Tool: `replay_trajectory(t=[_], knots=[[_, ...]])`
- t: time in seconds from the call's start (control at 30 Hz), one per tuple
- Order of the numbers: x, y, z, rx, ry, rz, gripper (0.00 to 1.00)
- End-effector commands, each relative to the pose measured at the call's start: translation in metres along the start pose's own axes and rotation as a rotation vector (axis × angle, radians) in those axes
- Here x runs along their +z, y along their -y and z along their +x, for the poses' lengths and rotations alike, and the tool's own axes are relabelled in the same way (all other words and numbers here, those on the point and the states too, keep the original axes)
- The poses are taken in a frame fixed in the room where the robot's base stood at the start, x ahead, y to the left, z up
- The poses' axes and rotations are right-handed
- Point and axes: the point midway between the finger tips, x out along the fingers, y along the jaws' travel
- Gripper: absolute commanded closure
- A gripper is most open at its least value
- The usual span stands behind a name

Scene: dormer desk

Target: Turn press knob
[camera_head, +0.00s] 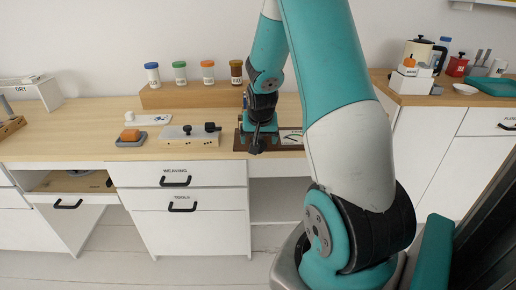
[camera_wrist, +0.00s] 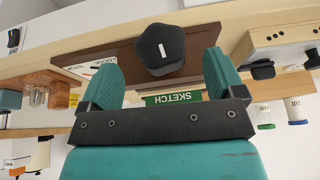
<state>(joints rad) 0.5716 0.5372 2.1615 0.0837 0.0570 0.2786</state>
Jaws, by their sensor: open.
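The press knob (camera_wrist: 160,48) is black and lobed with a white mark, and sits on a dark brown board (camera_wrist: 100,57) in the wrist view. In the head view the knob (camera_head: 256,147) shows at the board's front edge, below my gripper (camera_head: 260,125). My gripper (camera_wrist: 161,58) is open, with one teal finger on each side of the knob in the wrist view. The knob appears between or just beyond the fingertips; I cannot tell whether they touch it. Part of the board is hidden behind my arm in the head view.
A green SKETCH label (camera_wrist: 178,97) shows between the fingers. A cream box with black knobs (camera_head: 190,136) stands left of the board. Several capped jars (camera_head: 208,72) stand on a wooden riser (camera_head: 190,96) behind. An orange block (camera_head: 129,135) lies farther left.

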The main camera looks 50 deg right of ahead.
Motion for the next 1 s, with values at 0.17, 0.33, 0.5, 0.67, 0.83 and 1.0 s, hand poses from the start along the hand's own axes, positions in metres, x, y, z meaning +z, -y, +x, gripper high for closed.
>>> replay_trajectory(t=[0.17,0.33,0.5,0.67,0.83,1.0], knots=[[0.001,0.0,0.034,0.0,0.003,-0.001,0.12],[0.0,0.0,0.049,-0.001,0.001,-0.001,0.12],[0.0,0.001,0.052,-0.001,0.0,-0.001,0.12],[0.0,0.001,0.052,-0.001,0.0,-0.001,0.12],[0.0,0.001,0.052,-0.001,0.0,-0.001,0.46],[0.0,0.0,0.052,-0.001,0.0,0.0,0.61]])
